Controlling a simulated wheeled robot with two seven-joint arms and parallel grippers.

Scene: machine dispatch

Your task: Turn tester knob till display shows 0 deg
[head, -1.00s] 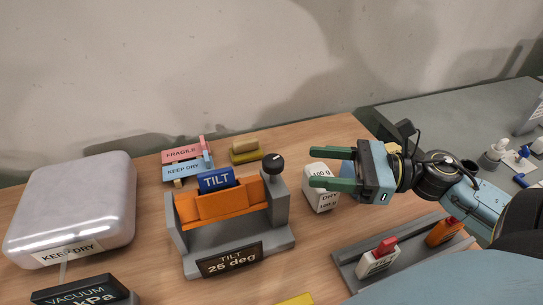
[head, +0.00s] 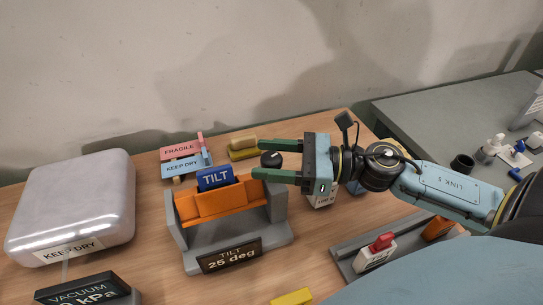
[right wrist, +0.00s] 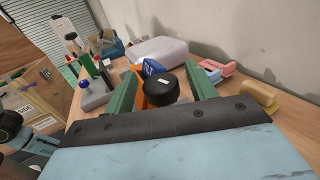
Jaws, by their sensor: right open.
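The tilt tester (head: 235,228) stands on the wooden table, a grey frame with an orange cradle (head: 207,203) and a blue TILT sign (head: 215,177). Its display (head: 230,256) reads 25 deg. The black knob (head: 271,159) is at the top of the tester's right post. My right gripper (head: 262,160) is open, its green fingers pointing left with the knob between them in the head view. In the right wrist view the knob (right wrist: 164,88) shows ahead, between the fingers (right wrist: 164,92). I cannot tell whether they touch it. My left gripper is not in view.
A white weight (head: 321,196) stands behind my right gripper. A grey rack (head: 349,270) with a red-topped block is at front right. A silver KEEP DRY case (head: 72,207) is on the left. Labelled FRAGILE and KEEP DRY pieces (head: 183,160) and a yellow block (head: 243,148) lie behind the tester.

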